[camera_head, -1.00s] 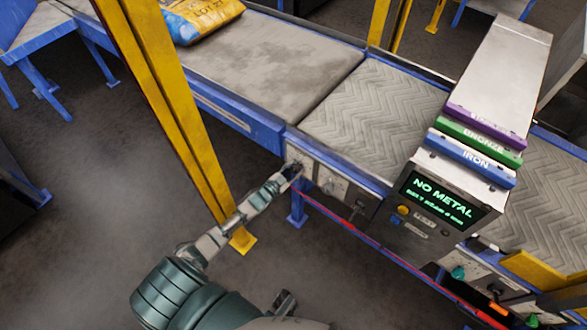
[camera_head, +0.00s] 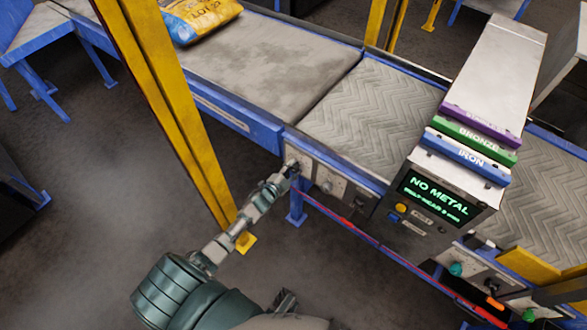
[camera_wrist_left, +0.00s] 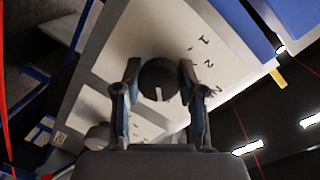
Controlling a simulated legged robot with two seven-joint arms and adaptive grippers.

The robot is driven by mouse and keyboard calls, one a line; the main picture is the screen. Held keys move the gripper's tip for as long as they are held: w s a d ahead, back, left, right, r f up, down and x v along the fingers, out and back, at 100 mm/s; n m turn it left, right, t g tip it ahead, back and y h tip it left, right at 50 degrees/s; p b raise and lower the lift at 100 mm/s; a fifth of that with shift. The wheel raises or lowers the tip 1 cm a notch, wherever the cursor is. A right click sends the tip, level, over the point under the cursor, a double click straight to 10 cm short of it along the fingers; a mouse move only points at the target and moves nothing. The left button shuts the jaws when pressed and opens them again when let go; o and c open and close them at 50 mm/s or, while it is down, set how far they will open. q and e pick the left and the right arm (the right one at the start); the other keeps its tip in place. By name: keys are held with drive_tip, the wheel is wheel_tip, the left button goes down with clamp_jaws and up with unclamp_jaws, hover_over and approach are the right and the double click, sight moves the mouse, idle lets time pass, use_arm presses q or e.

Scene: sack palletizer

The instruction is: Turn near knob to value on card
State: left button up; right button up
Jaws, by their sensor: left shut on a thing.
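My left gripper (camera_head: 292,170) reaches the control panel on the conveyor's near side. In the left wrist view my left gripper (camera_wrist_left: 159,88) has one finger on each side of a round dark knob (camera_wrist_left: 158,80) and is shut on it. The knob has a pale pointer line that points down in that picture. Dial marks stand on the pale plate (camera_wrist_left: 203,62) to its right; the fingers hide part of the dial. A second knob (camera_wrist_left: 98,135) sits lower left. I cannot make out a value card.
A metal detector (camera_head: 440,200) with a green "NO METAL" display stands over the belt (camera_head: 370,110), right of the gripper. A yellow post (camera_head: 165,100) rises left of my arm. A yellow and blue sack (camera_head: 200,20) lies on the far conveyor.

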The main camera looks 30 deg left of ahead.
use_arm(q)
drive_tip(key=shift+s+f, duration=0.15)
drive_tip(key=shift+f, duration=0.1)
drive_tip(key=o, duration=0.9)
drive_tip(key=shift+c, duration=0.2)
drive_tip(key=o, duration=0.3)
drive_tip(key=shift+r, duration=0.1)
drive_tip(key=s+r, duration=0.1)
drive_tip(key=s, duration=1)
drive_tip(key=shift+s+a, duration=0.35)
drive_tip(key=shift+a, duration=0.05)
drive_tip(key=shift+r, duration=0.1)
